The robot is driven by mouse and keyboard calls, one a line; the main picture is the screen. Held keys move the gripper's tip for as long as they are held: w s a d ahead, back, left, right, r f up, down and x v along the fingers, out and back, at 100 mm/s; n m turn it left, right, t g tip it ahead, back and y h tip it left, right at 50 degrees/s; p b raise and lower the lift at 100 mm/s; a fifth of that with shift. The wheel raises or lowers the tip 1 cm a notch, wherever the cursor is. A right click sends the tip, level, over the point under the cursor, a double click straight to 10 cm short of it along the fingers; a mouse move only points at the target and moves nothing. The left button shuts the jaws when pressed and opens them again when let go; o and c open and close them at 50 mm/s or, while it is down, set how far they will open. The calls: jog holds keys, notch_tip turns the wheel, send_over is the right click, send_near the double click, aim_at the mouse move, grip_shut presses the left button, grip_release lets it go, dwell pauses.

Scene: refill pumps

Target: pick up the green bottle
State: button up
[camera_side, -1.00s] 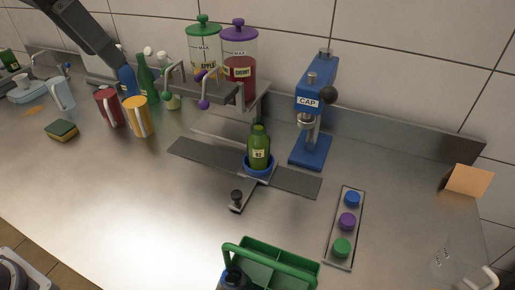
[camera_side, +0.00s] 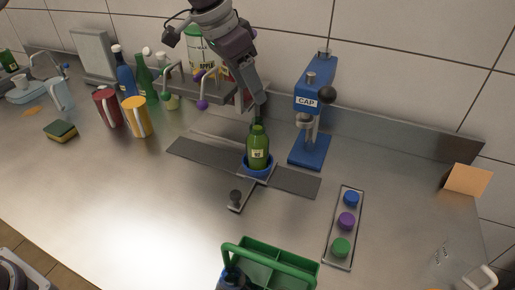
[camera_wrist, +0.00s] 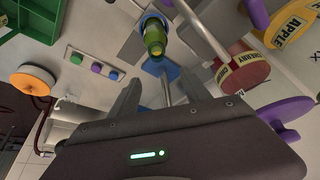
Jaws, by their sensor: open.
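The green bottle (camera_side: 257,150) with a pale label stands upright in a blue round holder (camera_side: 258,170) on the grey slide strip, in front of the dispenser taps. My gripper (camera_side: 258,112) is just above and behind the bottle's top in the side view. In the wrist view the bottle (camera_wrist: 155,38) is seen beyond the fingers, with its mouth towards me. My gripper (camera_wrist: 163,90) is open there, with nothing between its fingers. In the side view, my gripper and wrist cover much of the dispenser jars.
The blue cap press (camera_side: 312,115) stands right of the bottle. A tray with blue, purple and green caps (camera_side: 346,221) lies at front right. A green crate (camera_side: 268,262) is at the front. Mugs (camera_side: 137,117) and other bottles (camera_side: 145,80) stand left. Metal dispenser taps (camera_side: 208,80) are close behind.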

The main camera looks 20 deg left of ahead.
aim_at(257, 121)
jog(key=x, duration=0.3)
jog(key=s+x, duration=0.1)
jog(key=x, duration=0.6)
jog(key=shift+s+a+f, duration=0.3)
jog(key=shift+a+f, duration=0.05)
jog(key=shift+a, duration=0.05)
grip_shut()
dwell(0.7)
